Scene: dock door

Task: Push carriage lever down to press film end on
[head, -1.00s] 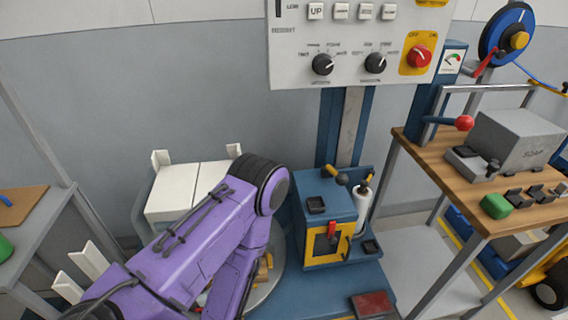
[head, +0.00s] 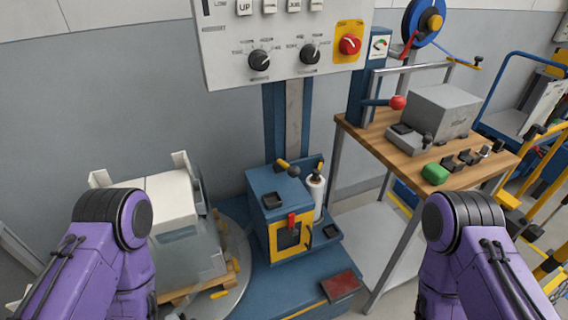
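The blue carriage (head: 262,187) stands at the foot of the mast, left of centre from the bench. The white film roll (head: 317,196) stands upright at the carriage's right side. The film's loose end is not distinguishable. My two purple arms rise at the lower left and lower right, apart from the carriage; both grippers are out of view.
A wrapped pallet load (head: 187,258) stands on the round turntable (head: 232,290) left of the carriage. A control panel (head: 284,45) hangs above. A wooden bench (head: 387,148) with a grey box (head: 440,110) and a red-knobbed lever (head: 397,103) stands right. A dark red pedal (head: 340,285) lies in front.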

